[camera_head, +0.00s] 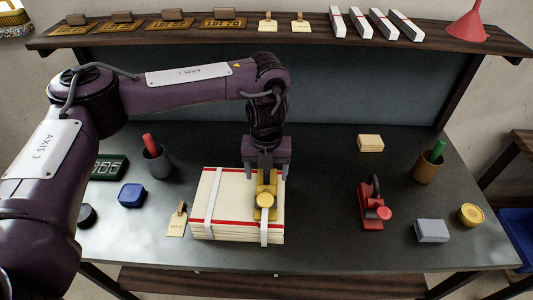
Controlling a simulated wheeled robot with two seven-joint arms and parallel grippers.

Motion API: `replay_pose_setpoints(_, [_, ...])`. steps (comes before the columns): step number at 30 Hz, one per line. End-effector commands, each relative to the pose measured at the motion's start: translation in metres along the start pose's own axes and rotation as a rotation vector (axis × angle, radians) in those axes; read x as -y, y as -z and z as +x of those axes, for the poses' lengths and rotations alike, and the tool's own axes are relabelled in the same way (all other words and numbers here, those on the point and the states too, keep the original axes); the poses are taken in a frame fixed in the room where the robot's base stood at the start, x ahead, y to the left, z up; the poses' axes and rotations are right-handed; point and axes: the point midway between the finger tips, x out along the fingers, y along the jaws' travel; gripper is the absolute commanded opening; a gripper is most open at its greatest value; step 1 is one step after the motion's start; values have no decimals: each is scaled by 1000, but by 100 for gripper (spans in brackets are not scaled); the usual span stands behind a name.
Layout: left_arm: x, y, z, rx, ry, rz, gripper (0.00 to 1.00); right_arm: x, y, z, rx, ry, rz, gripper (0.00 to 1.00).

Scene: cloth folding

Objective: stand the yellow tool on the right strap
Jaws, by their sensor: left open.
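The yellow tool (265,201), with a round knob at its near end, is upright over the right strap (264,234) of a cream, red-edged stack (238,205). It hides much of that strap; whether its base rests fully on it I cannot tell. The white left strap (213,203) crosses the stack further left, apart from the tool. My left gripper (266,172) points down over the far end of the tool, jaws open on either side of it. My right gripper is not in view.
A red tool (374,206) stands on the table to the right, near a grey block (431,231) and a brown cup (428,166). Left of the stack are a tag (177,223), a blue block (132,195) and a grey cup (156,161). A shelf (310,30) runs along the back.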

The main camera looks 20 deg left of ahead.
Motion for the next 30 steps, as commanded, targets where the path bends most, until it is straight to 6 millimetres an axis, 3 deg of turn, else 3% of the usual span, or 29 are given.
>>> replay_pose_setpoints(6, [0, -1, -44, 5, 0, 1, 71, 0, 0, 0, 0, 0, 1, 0])
replay_pose_setpoints(12, [0, 0, -66, 2, 0, 1, 71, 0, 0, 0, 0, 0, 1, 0])
replay_pose_setpoints(30, [0, 0, -71, -1, 0, 0, 71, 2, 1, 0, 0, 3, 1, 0])
